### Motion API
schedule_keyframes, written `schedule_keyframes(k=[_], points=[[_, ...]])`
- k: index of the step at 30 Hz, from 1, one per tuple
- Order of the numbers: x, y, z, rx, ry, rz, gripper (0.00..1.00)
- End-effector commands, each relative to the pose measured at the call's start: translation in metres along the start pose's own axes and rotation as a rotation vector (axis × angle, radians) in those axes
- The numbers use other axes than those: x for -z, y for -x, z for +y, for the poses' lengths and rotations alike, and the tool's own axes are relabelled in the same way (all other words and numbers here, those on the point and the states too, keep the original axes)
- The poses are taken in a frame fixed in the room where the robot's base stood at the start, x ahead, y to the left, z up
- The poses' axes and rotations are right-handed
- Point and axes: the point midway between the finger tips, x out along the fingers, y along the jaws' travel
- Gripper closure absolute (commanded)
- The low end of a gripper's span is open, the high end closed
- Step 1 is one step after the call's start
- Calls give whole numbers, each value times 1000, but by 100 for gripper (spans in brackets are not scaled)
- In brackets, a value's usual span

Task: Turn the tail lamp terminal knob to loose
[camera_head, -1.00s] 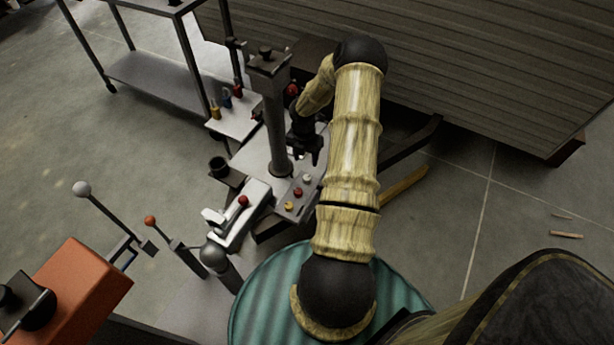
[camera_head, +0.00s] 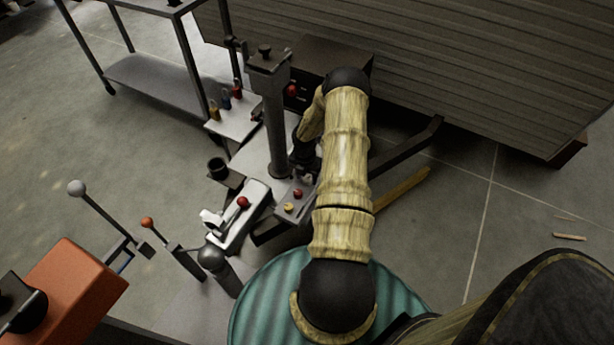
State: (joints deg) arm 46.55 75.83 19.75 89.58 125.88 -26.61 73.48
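A small grey terminal block (camera_head: 283,218) carries a yellow knob (camera_head: 289,208), a red knob (camera_head: 298,194) and a pale knob (camera_head: 308,179). I cannot read any labels, so which one is the tail lamp knob is not clear. My gripper (camera_head: 305,172) is dark and points down at the far end of this block, close to the pale knob. My arm partly covers it. Whether its fingers touch the knob, and whether they are open or shut, cannot be made out.
A tall grey post (camera_head: 275,125) stands just left of my gripper. A white unit with a red-knobbed lever (camera_head: 243,203) is beside the block. A shelf with small coloured handles (camera_head: 236,122) stands behind. Ball-topped levers (camera_head: 147,223) and an orange box (camera_head: 66,290) are at lower left.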

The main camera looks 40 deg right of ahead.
Motion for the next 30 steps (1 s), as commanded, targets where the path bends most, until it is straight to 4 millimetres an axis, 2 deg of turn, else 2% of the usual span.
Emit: schedule_keyframes(k=[1, 6, 20, 30], points=[[0, 0, 0, 0, 0, 0, 64], [0, 0, 0, 0, 0, 0, 95], [0, 2, -1, 0, 68, -2, 95], [0, 3, 0, -2, 291, -11, 95]])
